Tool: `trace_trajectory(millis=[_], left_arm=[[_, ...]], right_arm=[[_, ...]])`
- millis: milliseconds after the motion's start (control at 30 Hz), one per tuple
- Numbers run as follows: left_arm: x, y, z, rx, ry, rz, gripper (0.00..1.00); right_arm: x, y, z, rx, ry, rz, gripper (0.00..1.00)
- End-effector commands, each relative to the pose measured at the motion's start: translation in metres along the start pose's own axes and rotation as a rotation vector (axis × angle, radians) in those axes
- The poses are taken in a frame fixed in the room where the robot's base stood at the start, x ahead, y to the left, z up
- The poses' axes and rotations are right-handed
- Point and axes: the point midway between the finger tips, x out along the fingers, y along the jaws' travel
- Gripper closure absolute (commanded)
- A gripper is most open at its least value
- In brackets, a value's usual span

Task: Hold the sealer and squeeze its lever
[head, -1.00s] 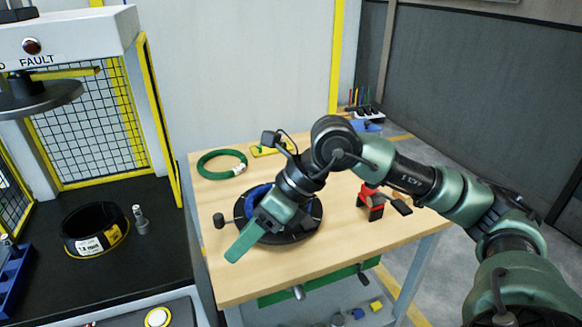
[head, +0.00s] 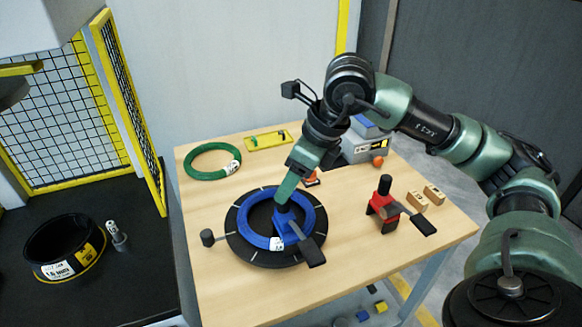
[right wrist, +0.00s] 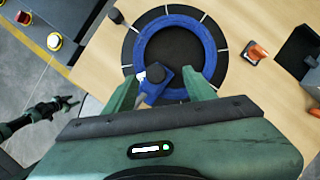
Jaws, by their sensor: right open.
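A blue hand tool (head: 284,222) with a black lever (head: 308,250) stands at the right of the blue coil (head: 247,232), on the black round turntable (head: 236,252). A red tool (head: 378,207) with a black handle stands apart on the table, to the right; I cannot tell by name which is the sealer. My right gripper (head: 283,203) points down at the blue tool. In the right wrist view the blue tool (right wrist: 157,88) shows between the open fingers (right wrist: 160,92), not clasped. My left gripper (right wrist: 66,103) seems to show at the left there, its jaws unclear.
A green coil (head: 190,173) and a yellow tray (head: 268,141) lie at the back of the wooden table (head: 210,290).

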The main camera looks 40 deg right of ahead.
Motion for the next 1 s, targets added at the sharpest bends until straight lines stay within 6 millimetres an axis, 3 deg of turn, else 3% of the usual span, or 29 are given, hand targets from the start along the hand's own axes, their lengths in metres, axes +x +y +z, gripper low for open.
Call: trace_trajectory(millis=[333, 600, 900, 933, 1000], left_arm=[[-0.009, -0.005, 0.029, 0.004, -0.043, -0.006, 0.51], [-0.012, -0.007, 0.019, 0.004, -0.029, -0.007, 0.51], [-0.011, -0.004, 0.01, 0.001, -0.015, -0.004, 0.51], [-0.011, -0.003, 0.01, 0.001, -0.015, -0.004, 0.51], [-0.011, -0.003, 0.01, 0.001, -0.015, -0.003, 0.51]], right_arm=[[0.046, 0.001, -0.001, 0.0, 0.005, 0.005, 0.45], [0.073, 0.001, 0.0, 0.0, 0.001, 0.002, 0.45], [0.077, 0.001, 0.0, 0.0, 0.0, 0.002, 0.45], [0.077, 0.001, 0.0, 0.0, 0.0, 0.002, 0.48], [0.077, 0.001, 0.0, 0.0, 0.0, 0.002, 0.67]])
